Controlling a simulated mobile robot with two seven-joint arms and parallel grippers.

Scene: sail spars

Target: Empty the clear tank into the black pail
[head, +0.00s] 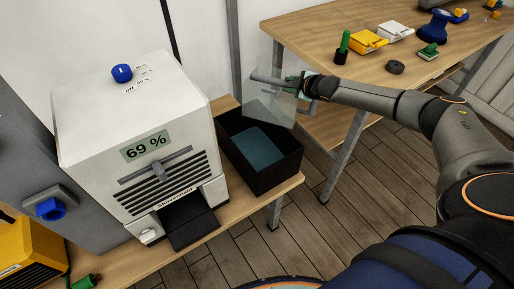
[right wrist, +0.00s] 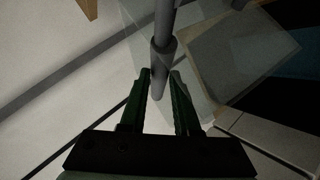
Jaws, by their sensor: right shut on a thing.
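The clear tank (head: 268,107) is in the air over the black pail (head: 275,180), tilted, with its lower part overlapping the pail's back rim in the head view. My right gripper (head: 294,83) is shut on the tank's grey bar handle; the handle (right wrist: 163,45) runs between the green fingers in the right wrist view. The pail stands upright on the bench and holds blue-grey water (head: 254,149). I cannot tell whether water is left in the tank. My left gripper is not in view.
The pail is near the bench's right end.

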